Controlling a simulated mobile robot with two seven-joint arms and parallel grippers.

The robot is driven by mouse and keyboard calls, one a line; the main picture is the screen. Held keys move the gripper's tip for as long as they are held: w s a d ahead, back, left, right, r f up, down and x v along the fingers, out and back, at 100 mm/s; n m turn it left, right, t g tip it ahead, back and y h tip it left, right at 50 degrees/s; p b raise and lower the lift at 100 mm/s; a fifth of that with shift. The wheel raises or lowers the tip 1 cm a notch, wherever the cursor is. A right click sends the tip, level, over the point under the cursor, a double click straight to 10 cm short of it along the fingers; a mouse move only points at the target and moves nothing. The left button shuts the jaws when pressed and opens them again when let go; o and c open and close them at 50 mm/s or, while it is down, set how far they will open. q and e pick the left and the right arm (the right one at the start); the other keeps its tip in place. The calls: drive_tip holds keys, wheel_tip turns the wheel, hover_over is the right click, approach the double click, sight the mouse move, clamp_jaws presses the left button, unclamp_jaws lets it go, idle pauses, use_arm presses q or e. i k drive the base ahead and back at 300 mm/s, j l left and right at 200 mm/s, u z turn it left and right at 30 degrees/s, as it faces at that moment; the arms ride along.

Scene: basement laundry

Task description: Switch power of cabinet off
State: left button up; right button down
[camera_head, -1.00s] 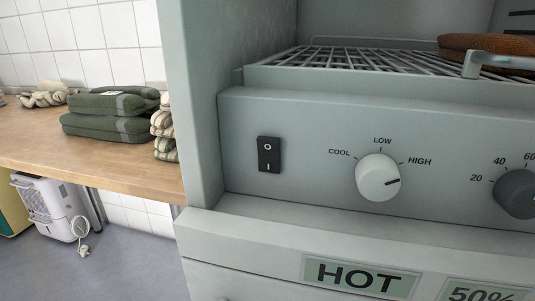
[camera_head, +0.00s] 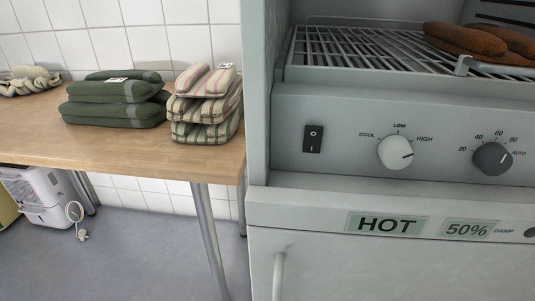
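The cabinet (camera_head: 345,187) is grey-green and fills the right half of the head view. Its black power rocker switch (camera_head: 313,139) is on the front panel at the left, marked O at the top and I at the bottom. Which side is pressed in is too small to tell. To its right are a white knob (camera_head: 395,152) marked COOL, LOW and HIGH, pointing towards HIGH, and a dark grey knob (camera_head: 492,158) with numbers and AUTO. Neither of my grippers is in view.
A wire rack (camera_head: 365,55) with brown items (camera_head: 465,39) is above the panel. A cabinet door handle (camera_head: 278,275) sticks out below. A wooden table (camera_head: 110,148) with folded green (camera_head: 115,101) and striped towels (camera_head: 205,105) stands left. A white appliance (camera_head: 40,195) is on the floor.

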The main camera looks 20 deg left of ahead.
sight(313, 135)
drive_tip(key=k+j+u, duration=0.15)
drive_tip(key=k+j, duration=0.25)
drive_tip(key=k+j+u, duration=0.2)
drive_tip(key=k+j, duration=0.45)
